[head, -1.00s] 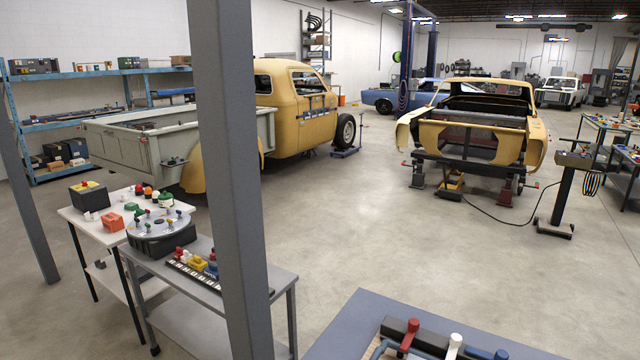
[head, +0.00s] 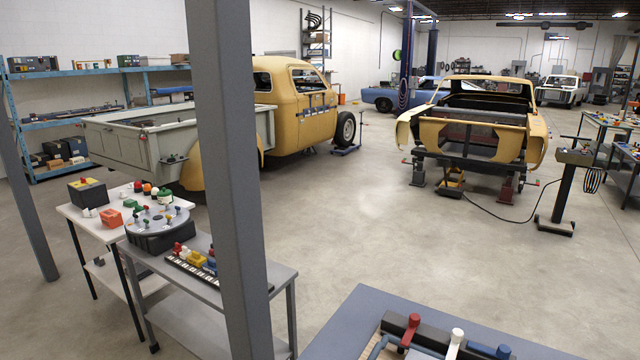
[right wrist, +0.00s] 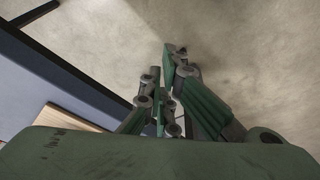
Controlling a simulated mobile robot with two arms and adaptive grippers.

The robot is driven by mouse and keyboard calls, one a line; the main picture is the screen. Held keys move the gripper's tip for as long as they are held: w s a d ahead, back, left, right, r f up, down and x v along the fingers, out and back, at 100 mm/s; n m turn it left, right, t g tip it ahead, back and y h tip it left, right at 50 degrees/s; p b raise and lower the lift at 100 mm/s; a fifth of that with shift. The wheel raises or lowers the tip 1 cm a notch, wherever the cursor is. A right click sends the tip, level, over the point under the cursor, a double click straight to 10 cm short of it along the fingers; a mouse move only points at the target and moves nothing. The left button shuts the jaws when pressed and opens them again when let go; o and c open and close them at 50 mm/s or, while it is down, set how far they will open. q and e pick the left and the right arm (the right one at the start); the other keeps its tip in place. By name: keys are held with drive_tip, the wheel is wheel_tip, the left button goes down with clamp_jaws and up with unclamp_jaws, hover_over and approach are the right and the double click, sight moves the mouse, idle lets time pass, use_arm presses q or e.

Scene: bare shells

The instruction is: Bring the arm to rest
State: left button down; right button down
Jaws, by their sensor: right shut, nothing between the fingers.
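My right gripper (right wrist: 162,85) shows in the right wrist view with its green and dark grey fingers drawn together. Nothing is between the fingers. It hangs over bare concrete floor, to the right of a table's dark edge. Neither gripper and neither arm shows in the head view. My left gripper is in no frame.
A blue-grey table (head: 345,325) with red, white and blue handles stands at the bottom of the head view. A grey post (head: 228,180) rises at the left, by a grey cart (head: 270,275). Yellow car shells stand farther back. The middle floor is clear.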

wheel_tip(320, 180, down, 18)
drive_tip(key=s+b, duration=0.2)
drive_tip(key=b, duration=0.2)
drive_tip(key=s+d+f+g+b, duration=0.1)
drive_tip(key=s+f+b, duration=0.2)
drive_tip(key=s+f, duration=0.6)
drive_tip(key=s+d+f+g+b, duration=0.1)
drive_tip(key=s+d+f+b, duration=0.1)
drive_tip(key=s+f, duration=0.7)
wheel_tip(320, 180, down, 9)
drive_tip(key=shift+s+r+b, duration=0.1)
drive_tip(key=shift+s+b, duration=0.1)
drive_tip(key=shift+b, duration=0.5)
drive_tip(key=shift+d, duration=0.1)
